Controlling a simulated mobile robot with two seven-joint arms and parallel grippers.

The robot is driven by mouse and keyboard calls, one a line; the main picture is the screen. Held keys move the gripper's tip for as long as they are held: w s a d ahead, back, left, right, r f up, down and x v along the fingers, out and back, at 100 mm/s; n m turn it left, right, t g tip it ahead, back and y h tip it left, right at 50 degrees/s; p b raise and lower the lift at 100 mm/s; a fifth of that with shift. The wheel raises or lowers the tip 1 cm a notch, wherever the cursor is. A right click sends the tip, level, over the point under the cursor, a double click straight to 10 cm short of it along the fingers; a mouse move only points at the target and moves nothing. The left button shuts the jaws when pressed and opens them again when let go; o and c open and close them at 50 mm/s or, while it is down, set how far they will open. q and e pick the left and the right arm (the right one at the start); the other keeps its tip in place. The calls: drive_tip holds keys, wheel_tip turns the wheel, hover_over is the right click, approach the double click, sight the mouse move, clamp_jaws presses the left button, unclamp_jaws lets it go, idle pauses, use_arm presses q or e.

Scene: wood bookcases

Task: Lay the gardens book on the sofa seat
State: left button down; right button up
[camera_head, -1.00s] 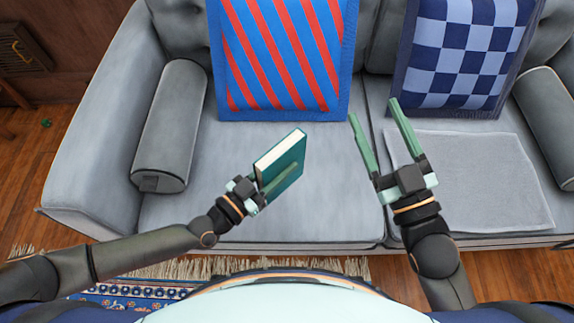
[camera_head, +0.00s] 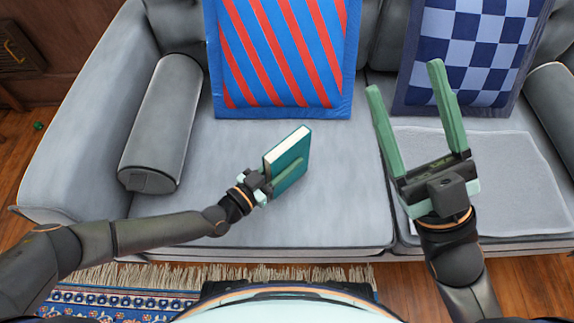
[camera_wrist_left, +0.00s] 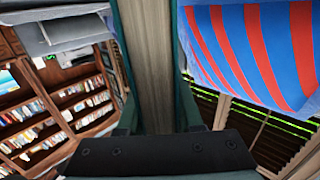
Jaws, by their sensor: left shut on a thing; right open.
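The gardens book (camera_head: 291,160) has a teal cover and pale page edges. My left gripper (camera_head: 281,180) is shut on the book and holds it tilted, over or at the left part of the sofa seat (camera_head: 225,150). I cannot tell whether the book touches the cushion. In the left wrist view the book (camera_wrist_left: 150,60) stands edge-on between the fingers. My right gripper (camera_head: 418,119) is open and empty, in front of the right seat cushion.
A striped red and blue cushion (camera_head: 280,55) and a checkered blue cushion (camera_head: 465,55) lean on the backrest. A grey bolster (camera_head: 163,120) lies at the left armrest. A folded grey blanket (camera_head: 510,190) covers part of the right seat. The left seat around the book is clear.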

sight(268, 178)
use_arm(q)
drive_tip(key=shift+w+f, duration=0.1)
drive_tip(key=shift+f, duration=0.1)
drive_tip(key=shift+f, duration=0.1)
drive_tip(key=c, duration=0.6)
unclamp_jaws()
drive_tip(key=shift+f, duration=0.15)
drive_tip(key=shift+o, duration=0.2)
drive_tip(key=shift+r, duration=0.3)
drive_tip(key=p+v, duration=0.2)
drive_tip(key=v, duration=0.8)
drive_tip(key=shift+s+a+p, duration=0.25)
drive_tip(key=shift+s+p, duration=0.05)
drive_tip(key=shift+s+a+f, duration=0.1)
drive_tip(key=shift+s+a, duration=0.35)
